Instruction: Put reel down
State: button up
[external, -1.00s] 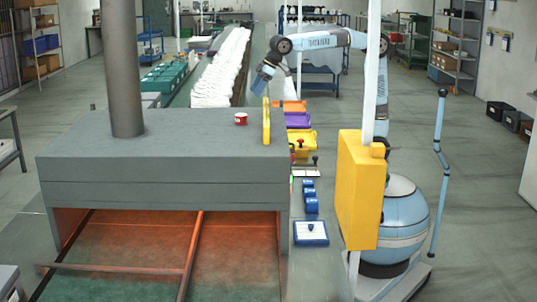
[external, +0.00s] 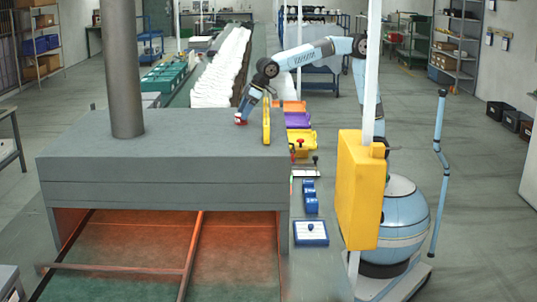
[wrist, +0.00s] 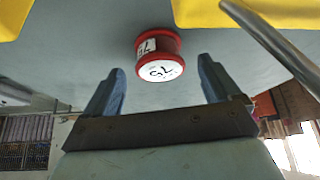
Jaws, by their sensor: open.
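The reel is red with a white label face (wrist: 160,71). In the wrist view it lies on the grey surface, just beyond and between the fingertips of my gripper (wrist: 163,75), which is open and empty. In the external view the reel (external: 240,122) shows as a small red patch on the grey top of the big oven-like housing (external: 150,150). My gripper (external: 243,115) is right over it there and hides most of it. I cannot tell whether the fingers touch it.
A yellow upright piece (external: 266,122) stands on the housing close to the right of my gripper. A dark pipe (external: 124,70) rises at the left. Coloured bins (external: 298,121) line the bench at the right. The front of the housing top is clear.

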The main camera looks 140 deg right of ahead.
jog(key=x, duration=0.2)
jog(key=shift+w+f, duration=0.25)
jog(key=shift+f, duration=0.05)
jog(key=c, duration=1.2)
jog(key=shift+r, duration=0.15)
